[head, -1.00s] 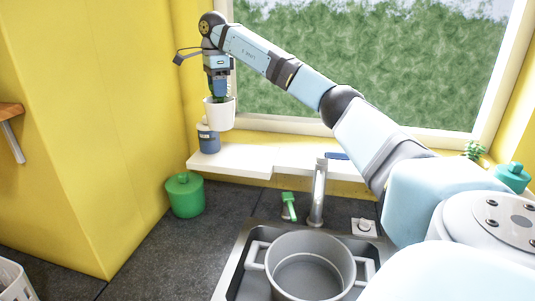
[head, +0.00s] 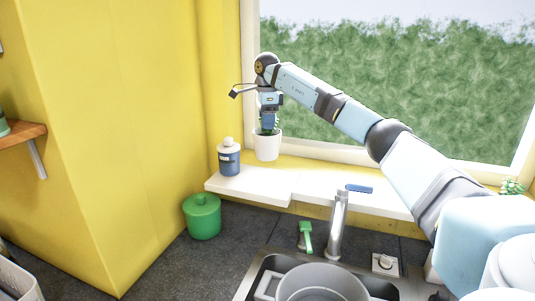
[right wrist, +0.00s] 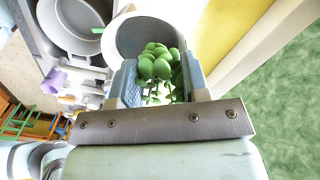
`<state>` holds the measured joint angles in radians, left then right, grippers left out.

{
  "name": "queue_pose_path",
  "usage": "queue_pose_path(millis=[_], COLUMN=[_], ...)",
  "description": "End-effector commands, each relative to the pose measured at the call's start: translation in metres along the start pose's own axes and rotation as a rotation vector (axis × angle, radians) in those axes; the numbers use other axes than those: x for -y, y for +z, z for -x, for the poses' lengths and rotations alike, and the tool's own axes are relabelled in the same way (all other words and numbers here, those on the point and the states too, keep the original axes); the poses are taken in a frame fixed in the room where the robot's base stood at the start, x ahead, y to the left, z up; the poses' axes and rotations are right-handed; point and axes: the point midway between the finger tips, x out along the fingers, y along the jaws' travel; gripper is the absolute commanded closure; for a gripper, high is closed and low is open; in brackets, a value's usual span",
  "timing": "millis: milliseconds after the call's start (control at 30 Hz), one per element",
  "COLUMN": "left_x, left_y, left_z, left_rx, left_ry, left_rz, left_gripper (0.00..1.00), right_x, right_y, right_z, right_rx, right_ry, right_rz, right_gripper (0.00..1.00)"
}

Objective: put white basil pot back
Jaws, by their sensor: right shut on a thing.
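The white basil pot (head: 267,146) is upright at the window sill (head: 245,189), right of the blue bottle. I cannot tell whether its base touches the sill. My right gripper (head: 268,126) reaches down into the plant from above. In the right wrist view its two fingers (right wrist: 160,72) are shut around the green basil leaves (right wrist: 157,62), with the pot's pale rim (right wrist: 111,44) beyond them. The finger contact is partly hidden by leaves. My left gripper is in no view.
A blue bottle with a white cap (head: 229,158) stands left of the pot. A blue item (head: 359,188) lies on the sill to the right. Below are a green canister (head: 202,217), a tap (head: 338,225) and a grey cooking pot (head: 322,284) in the sink.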

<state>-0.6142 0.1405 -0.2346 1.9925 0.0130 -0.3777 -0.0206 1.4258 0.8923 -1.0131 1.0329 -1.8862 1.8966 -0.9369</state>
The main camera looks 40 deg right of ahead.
Motion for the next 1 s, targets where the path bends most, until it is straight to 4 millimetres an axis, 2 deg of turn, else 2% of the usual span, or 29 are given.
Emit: queue_pose_path(millis=[100,300,533,767,1000], left_x=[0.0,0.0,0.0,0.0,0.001], left_y=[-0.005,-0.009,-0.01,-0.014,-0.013], left_z=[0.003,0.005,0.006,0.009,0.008], left_rx=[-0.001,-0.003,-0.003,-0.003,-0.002], left_ry=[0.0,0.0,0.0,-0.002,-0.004], left_rz=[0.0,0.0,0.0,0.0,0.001], left_gripper=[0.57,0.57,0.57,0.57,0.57], right_x=[-0.001,0.0,0.0,0.0,0.0], right_y=[-0.001,-0.001,-0.001,0.0,0.0], right_z=[-0.027,-0.057,-0.072,-0.103,-0.106], right_rx=[-0.001,0.001,0.001,0.001,0.002], right_ry=[0.002,0.0,0.0,0.0,-0.002], right_rz=[0.0,0.0,0.0,0.0,0.0], right_gripper=[1.0,1.0,1.0,1.0,1.0])
